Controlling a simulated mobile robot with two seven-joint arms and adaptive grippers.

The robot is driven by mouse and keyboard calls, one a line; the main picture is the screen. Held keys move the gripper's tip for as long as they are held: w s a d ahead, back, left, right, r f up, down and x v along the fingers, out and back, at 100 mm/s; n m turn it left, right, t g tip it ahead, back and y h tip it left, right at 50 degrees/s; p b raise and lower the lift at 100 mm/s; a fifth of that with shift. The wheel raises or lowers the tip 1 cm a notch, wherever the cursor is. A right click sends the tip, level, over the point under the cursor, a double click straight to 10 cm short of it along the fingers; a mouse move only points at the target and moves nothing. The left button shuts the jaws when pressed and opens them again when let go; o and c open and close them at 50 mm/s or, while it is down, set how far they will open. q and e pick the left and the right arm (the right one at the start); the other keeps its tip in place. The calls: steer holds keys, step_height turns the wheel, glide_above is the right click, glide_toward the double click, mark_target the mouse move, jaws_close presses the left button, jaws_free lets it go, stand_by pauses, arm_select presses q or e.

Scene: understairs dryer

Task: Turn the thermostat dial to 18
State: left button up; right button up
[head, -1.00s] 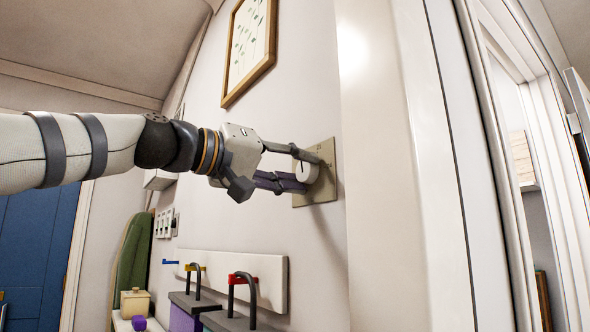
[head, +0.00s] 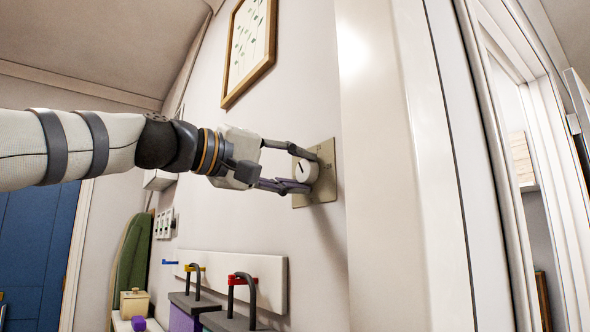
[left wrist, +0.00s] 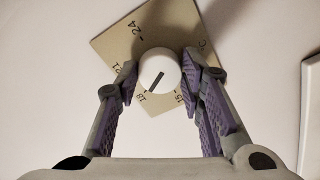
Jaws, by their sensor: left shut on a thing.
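The thermostat is a beige square plate (head: 327,172) on the wall with a round white dial (head: 306,171). My left gripper (head: 296,168) is shut on the dial, with one finger on each side of it. In the left wrist view, the dial (left wrist: 160,70) sits between the purple-padded fingers (left wrist: 159,78). The plate (left wrist: 120,40) there carries the numbers 15, 18, 21 and 24. The dial's dark pointer line aims down-left, close to the 18. Part of the plate is hidden behind the dial and fingers. My right gripper is not in view.
A framed picture (head: 249,45) hangs above. A white rail (head: 270,281) with coloured hooks and hanging dark-handled items is below. A white door frame (head: 450,170) stands to the right. The wall close around the plate is clear.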

arm_select(q)
steer(key=o, duration=1.2)
steer(key=shift+d, duration=0.1)
steer(key=shift+c, duration=0.2)
steer(key=v, duration=1.2)
